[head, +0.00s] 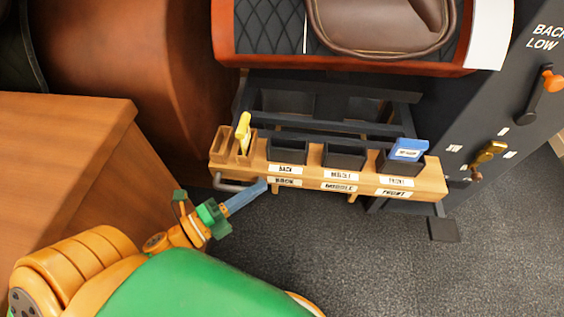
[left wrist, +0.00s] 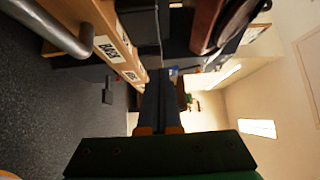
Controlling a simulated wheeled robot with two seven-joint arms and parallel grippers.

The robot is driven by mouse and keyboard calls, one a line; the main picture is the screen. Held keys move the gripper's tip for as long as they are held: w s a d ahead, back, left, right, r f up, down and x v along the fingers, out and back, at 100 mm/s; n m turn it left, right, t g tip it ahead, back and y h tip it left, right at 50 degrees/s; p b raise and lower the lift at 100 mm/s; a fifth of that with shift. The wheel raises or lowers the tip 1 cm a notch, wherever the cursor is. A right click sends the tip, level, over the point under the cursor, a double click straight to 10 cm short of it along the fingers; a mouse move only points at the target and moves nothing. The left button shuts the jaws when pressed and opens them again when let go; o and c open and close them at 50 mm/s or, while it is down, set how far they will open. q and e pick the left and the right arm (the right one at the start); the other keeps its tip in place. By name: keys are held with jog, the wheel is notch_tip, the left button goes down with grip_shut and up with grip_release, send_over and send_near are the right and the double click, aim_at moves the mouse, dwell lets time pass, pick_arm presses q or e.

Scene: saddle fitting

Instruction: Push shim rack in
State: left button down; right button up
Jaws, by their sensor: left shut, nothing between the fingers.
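The shim rack (head: 318,181) is a light wooden rack standing out in front of a dark frame under the saddle stand. Its front has labels reading back, middle and front, with black bins above them. A grey bar handle (head: 236,187) is at its left end. A yellow piece (head: 243,132) stands in the left wooden slot, and a blue piece (head: 409,149) sits in the front bin. My left gripper (head: 264,186) is shut and empty, its tips close to the rack's front by the handle; contact is unclear. In the left wrist view the rack's labelled face (left wrist: 112,45) and handle (left wrist: 58,30) are beside the fingers (left wrist: 159,90).
The dark frame (head: 335,127) is behind the rack. A grey panel (head: 510,100) with orange and brass levers stands at the right. A wooden cabinet (head: 60,150) is at the left. Grey carpet (head: 400,270) is clear in front of the rack.

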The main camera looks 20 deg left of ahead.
aim_at(294, 152)
pick_arm(q)
jog(key=w, duration=0.3)
jog(key=w+d, duration=0.1)
jog(key=w, duration=0.2)
jog(key=w+d, duration=0.1)
jog(key=w, duration=0.1)
jog(key=shift+w+d+f+b, duration=0.1)
jog(key=shift+w+b, duration=0.2)
jog(key=shift+w, duration=0.45)
pick_arm(e)
jog(key=shift+w+a+f, duration=0.1)
jog(key=shift+w+a, duration=0.1)
jog(key=shift+w, duration=0.1)
pick_arm(q)
jog(key=shift+w, duration=0.1)
